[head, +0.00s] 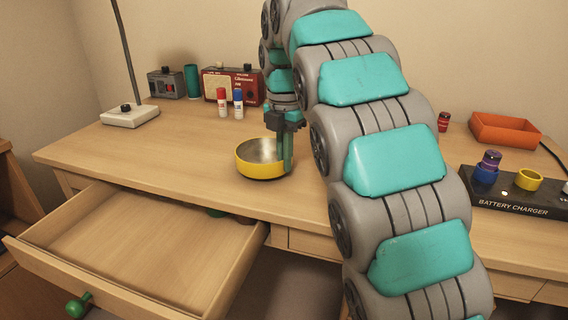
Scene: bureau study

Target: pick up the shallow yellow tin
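The shallow yellow tin (256,171) sits upright on the desk near its front edge, with a grey metallic inside. My gripper (287,162) points down at the tin's right side, and its green fingers overlap the right rim in the picture. From this angle I cannot tell whether the fingers straddle the rim or stand beside it, or whether they are open or shut. The fingers hide part of the tin's right side.
Red and blue glue sticks (222,102), a red radio (233,85) and a lamp base (130,116) stand behind. A battery charger (520,205) and an orange tray (505,132) are right.

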